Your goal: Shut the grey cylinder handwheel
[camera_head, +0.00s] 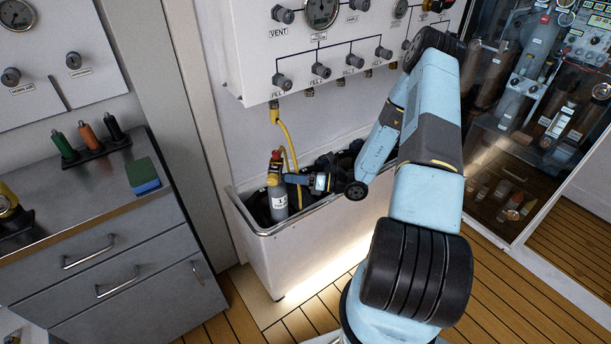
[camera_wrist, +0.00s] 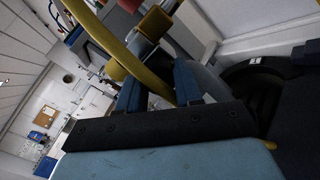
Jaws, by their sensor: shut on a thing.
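The grey cylinder (camera_head: 279,203) stands upright at the left end of the white trough, with a red and yellow valve top (camera_head: 275,166). My gripper (camera_head: 288,180) reaches in from the right to the valve, just above the cylinder's shoulder. In the wrist view its two blue fingers (camera_wrist: 158,88) stand apart around something at the valve. I take this for the handwheel, which is mostly hidden. A yellow hose (camera_wrist: 125,43) crosses close in front of the fingers. Brass and reddish valve parts (camera_wrist: 154,24) show beyond them, with part of the grey cylinder (camera_wrist: 208,80) to the right.
The white trough (camera_head: 255,229) has a metal rail and holds dark cylinders to the right. The fill panel (camera_head: 335,55) with gauges and knobs hangs above. The yellow hose (camera_head: 287,133) drops from it to the valve area. A steel drawer cabinet (camera_head: 110,250) stands left.

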